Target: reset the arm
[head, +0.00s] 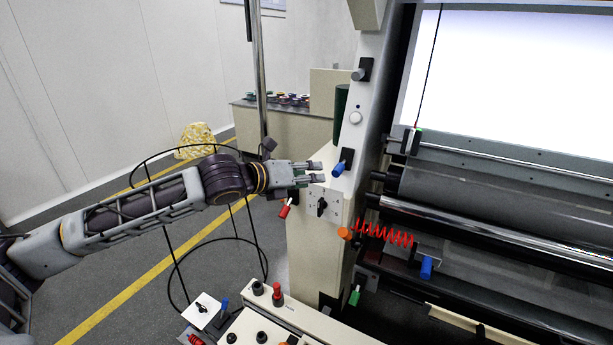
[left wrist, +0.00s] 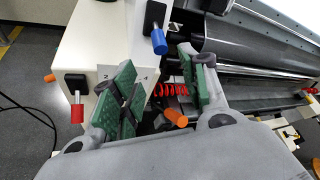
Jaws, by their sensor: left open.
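My left arm reaches in from the left in the head view. Its gripper (head: 318,172) is held level in front of the cream machine post, close to a blue-handled toggle (head: 341,164) and above a dial plate (head: 322,203). In the left wrist view the gripper (left wrist: 160,98) has its two green-padded fingers apart, with nothing between them held. The dial plate is partly hidden behind the left finger there. A red-handled toggle (head: 285,209) sits below the gripper. My right gripper is in neither view.
An orange knob (head: 344,233) and a red coiled cord (head: 385,234) are right of the post. Dark rollers (head: 480,205) run below a bright backlit panel (head: 510,80). A control console (head: 265,325) stands in front. Floor is open at the left, beside a wire hoop stand (head: 180,275).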

